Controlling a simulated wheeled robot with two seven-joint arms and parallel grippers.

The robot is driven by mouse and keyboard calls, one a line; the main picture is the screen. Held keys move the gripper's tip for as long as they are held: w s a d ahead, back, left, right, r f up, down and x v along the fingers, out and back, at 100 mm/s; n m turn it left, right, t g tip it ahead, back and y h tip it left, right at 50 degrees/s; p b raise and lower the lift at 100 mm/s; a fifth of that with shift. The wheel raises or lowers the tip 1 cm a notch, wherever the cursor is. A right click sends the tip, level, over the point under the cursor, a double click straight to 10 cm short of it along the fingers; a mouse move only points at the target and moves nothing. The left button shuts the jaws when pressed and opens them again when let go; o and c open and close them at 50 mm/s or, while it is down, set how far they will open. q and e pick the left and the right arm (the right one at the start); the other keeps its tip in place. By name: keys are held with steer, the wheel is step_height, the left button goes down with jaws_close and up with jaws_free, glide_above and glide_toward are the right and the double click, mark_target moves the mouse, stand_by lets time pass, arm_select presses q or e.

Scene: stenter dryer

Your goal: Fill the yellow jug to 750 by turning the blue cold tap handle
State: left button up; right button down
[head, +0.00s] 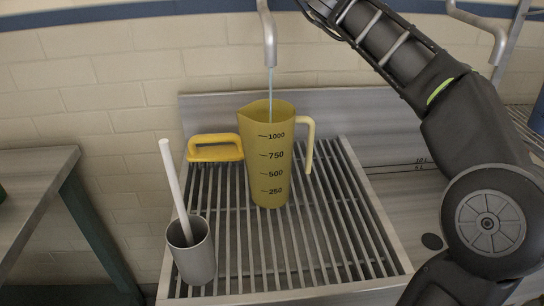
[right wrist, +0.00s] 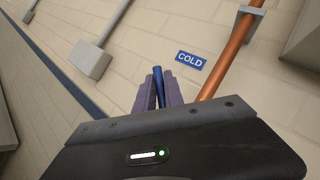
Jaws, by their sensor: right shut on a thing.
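The yellow jug (head: 262,155) stands upright on the slatted sink rack, its printed marks 250, 500, 750 and 1000 facing me. A thin stream of water (head: 270,82) falls from the metal spout (head: 269,45) into its mouth. I cannot make out the water level through its wall. In the right wrist view my right gripper (right wrist: 158,90) is shut on the blue cold tap handle (right wrist: 158,77), beside the blue COLD sign (right wrist: 190,60). In the head view my right arm reaches out past the top edge, so that gripper is hidden there. My left gripper is not in view.
A yellow-handled item (head: 214,141) lies left of the jug. A grey cup (head: 192,258) with a white-handled brush stands front left on the rack. A second spout (head: 497,45) hangs at right. A copper pipe (right wrist: 232,57) runs beside the tap handle.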

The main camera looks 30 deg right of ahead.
steer(key=shift+r, duration=0.1)
steer(key=n+g+p, duration=0.1)
steer(key=p, duration=0.1)
steer(key=a+f+n+g+p, duration=0.1)
steer(key=p, duration=0.2)
steer(key=f+n+g+y+p, duration=0.1)
steer(key=n+p, duration=0.1)
steer(key=shift+w+a+f+p, duration=0.25)
steer(key=shift+w+p, duration=0.1)
steer(key=shift+p, duration=0.05)
